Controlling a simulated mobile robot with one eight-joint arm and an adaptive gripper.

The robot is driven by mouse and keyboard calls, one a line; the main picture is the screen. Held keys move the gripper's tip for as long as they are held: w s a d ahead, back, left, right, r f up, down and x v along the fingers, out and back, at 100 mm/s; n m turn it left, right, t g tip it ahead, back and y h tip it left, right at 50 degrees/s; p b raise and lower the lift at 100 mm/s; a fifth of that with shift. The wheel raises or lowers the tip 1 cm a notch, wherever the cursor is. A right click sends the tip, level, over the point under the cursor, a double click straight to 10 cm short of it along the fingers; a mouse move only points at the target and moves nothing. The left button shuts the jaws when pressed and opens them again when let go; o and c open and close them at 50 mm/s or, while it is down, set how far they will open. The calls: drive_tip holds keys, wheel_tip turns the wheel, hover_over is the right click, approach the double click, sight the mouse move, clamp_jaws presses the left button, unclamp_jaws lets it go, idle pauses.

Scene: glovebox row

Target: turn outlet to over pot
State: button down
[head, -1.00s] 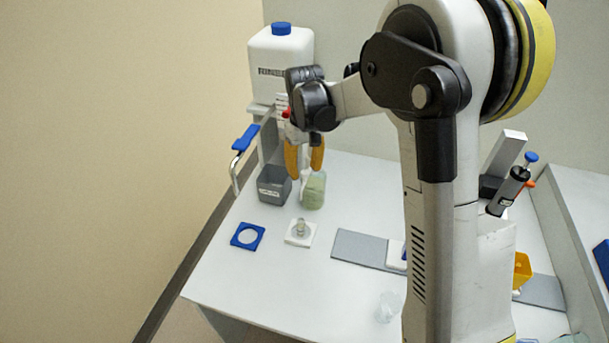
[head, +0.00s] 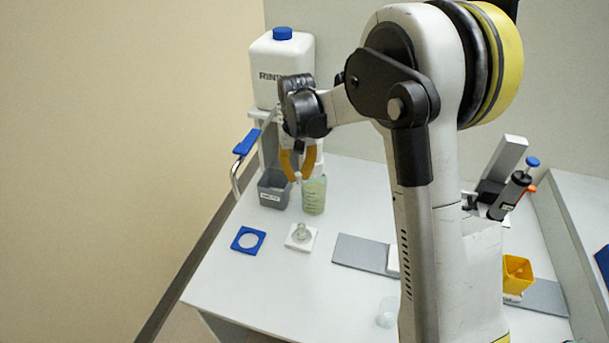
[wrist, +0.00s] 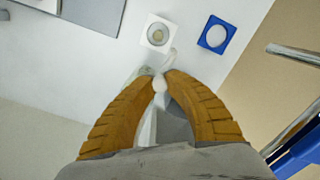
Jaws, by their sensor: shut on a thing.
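My gripper (head: 298,176) has its orange fingers bowed in and shut on a small white piece (wrist: 160,84), which looks like the tip of the outlet. In the head view it hangs below the white rinse bottle (head: 266,75) with a blue cap, on a stand. A grey square pot (head: 272,192) with a label stands just left of the fingertips. A clear beaker (head: 314,197) with a greenish tint stands just right of them. The rest of the outlet is hidden behind my gripper. I cannot tell which container the tip is above.
A blue-handled metal lever (head: 243,149) sticks out at the left. In front lie a blue ring plate (head: 248,240) and a white square holder (head: 301,237). A grey plate (head: 360,253) and a yellow cup (head: 517,272) are further right. The front left of the table is clear.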

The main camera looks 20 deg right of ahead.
drive_tip(key=shift+w+a+m, duration=0.55)
drive_tip(key=shift+w+m, duration=0.15)
drive_tip(key=shift+m, duration=0.4)
drive_tip(key=c, duration=1.3)
unclamp_jaws()
wheel_tip(320, 180, up, 12)
